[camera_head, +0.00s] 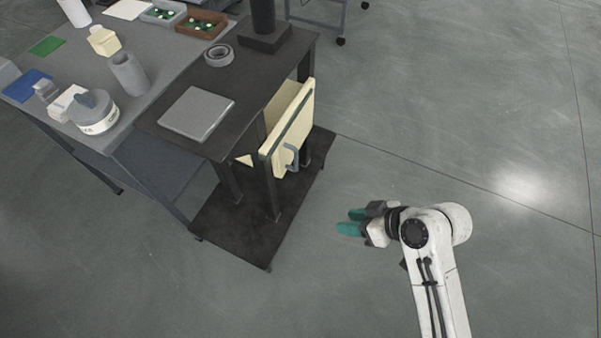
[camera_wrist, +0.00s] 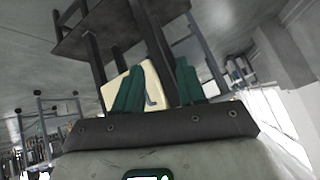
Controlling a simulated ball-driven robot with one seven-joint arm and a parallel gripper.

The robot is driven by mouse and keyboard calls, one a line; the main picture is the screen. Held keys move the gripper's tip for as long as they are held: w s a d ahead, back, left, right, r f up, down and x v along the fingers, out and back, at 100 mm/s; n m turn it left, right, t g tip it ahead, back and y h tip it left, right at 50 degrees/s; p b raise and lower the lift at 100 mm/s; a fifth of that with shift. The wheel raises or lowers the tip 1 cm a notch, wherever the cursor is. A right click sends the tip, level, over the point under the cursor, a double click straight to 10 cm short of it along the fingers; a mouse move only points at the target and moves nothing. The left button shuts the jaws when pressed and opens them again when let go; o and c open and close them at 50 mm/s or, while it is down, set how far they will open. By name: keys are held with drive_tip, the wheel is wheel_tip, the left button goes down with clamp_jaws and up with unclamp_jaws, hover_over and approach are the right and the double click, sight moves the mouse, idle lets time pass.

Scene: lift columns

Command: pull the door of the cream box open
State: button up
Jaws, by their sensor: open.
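The cream box (camera_head: 287,133) stands under the dark table's top, with its door side facing right toward my arm. A grey handle (camera_head: 290,157) sits low on that door, and a dark strip runs along the door's upper edge. I cannot tell whether the door is fully closed. My gripper (camera_head: 351,222), with teal fingers, is open and empty. It is in front of the box, lower right of the handle and apart from it. In the wrist view the cream box (camera_wrist: 148,88) shows behind and between the teal fingers, partly hidden by the left one.
The dark table (camera_head: 255,75) has legs and a low base plate (camera_head: 240,225) around the box. A grey laptop-like slab (camera_head: 197,114) and a ring (camera_head: 219,55) lie on top. A grey workbench (camera_head: 110,140) with several items adjoins left. The floor around my arm is clear.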

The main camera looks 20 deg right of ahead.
drive_tip(key=w+f+n+t+y+b, duration=0.2)
drive_tip(key=w+f+t+y+b, duration=0.25)
drive_tip(key=w+t+b, duration=0.75)
drive_tip(key=w+a+g+b, duration=0.3)
drive_tip(key=w+a, duration=0.1)
drive_tip(key=w, duration=0.6)
drive_tip(key=shift+w+a+f, duration=0.3)
drive_tip(key=shift+a+f, duration=0.1)
drive_tip(key=shift+c, duration=0.5)
clamp_jaws()
